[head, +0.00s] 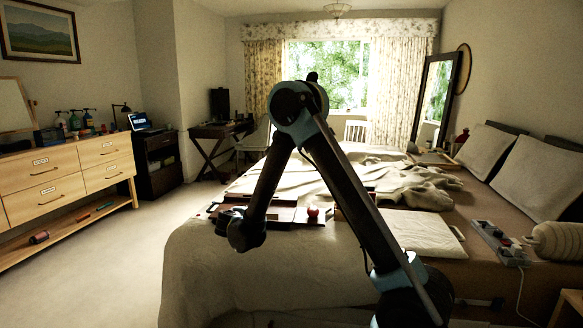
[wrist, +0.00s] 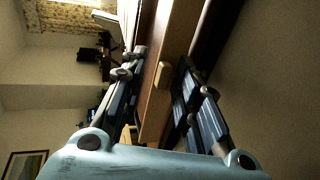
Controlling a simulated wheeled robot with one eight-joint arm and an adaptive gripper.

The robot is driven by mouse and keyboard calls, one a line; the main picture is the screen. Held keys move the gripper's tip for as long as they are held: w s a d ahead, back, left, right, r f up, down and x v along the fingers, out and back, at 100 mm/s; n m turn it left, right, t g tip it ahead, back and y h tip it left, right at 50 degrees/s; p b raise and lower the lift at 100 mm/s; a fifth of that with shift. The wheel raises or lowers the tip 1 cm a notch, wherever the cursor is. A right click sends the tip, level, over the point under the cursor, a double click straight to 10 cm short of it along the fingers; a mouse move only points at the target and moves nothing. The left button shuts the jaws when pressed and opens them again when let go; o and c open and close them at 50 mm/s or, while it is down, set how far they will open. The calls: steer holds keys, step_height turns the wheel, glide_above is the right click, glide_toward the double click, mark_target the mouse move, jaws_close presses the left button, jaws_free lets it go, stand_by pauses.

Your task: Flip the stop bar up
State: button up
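My gripper (wrist: 163,60) is open in the wrist view, with one dark finger on each side of a long wooden board (wrist: 178,35). A small tan block (wrist: 165,74) on the board lies between the fingers. It may be part of the stop bar, but I cannot tell. I see no clear contact with either finger. In the head view, the end of my arm hangs at the bed's near left corner, beside a dark wooden piece (head: 285,214) lying on the bed. The fingers cannot be made out there.
A red ball-like thing (head: 313,211) sits by the wooden piece. A pale flat case (head: 412,233) and a power strip (head: 497,241) lie to the right on the bed (head: 210,265). A drawer unit (head: 70,180) stands at left. The floor between is clear.

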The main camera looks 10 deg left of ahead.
steer(key=g, duration=0.1)
steer(key=w+g, duration=0.1)
steer(key=g, duration=0.1)
steer(key=shift+r, duration=0.4)
steer(key=w+g, duration=0.1)
steer(key=g, duration=0.3)
steer(key=shift+w+r, duration=0.15)
steer(key=shift+w, duration=0.25)
steer(key=g, duration=0.2)
steer(key=w+g, duration=0.1)
steer(key=shift+w+g, duration=0.15)
steer(key=shift+g, duration=0.25)
steer(key=g, duration=0.1)
steer(key=w+f+g, duration=0.1)
steer(key=g, duration=0.1)
steer(key=shift+g, duration=0.3)
step_height(320, 180, up, 18)
steer(key=s+d+r+m, duration=0.2)
steer(key=d, duration=0.7)
steer(key=s+d+r+m, duration=0.2)
steer(key=s+d+r, duration=0.1)
steer(key=d, duration=0.7)
steer(key=shift+s+d, duration=0.1)
steer(key=shift+s, duration=0.05)
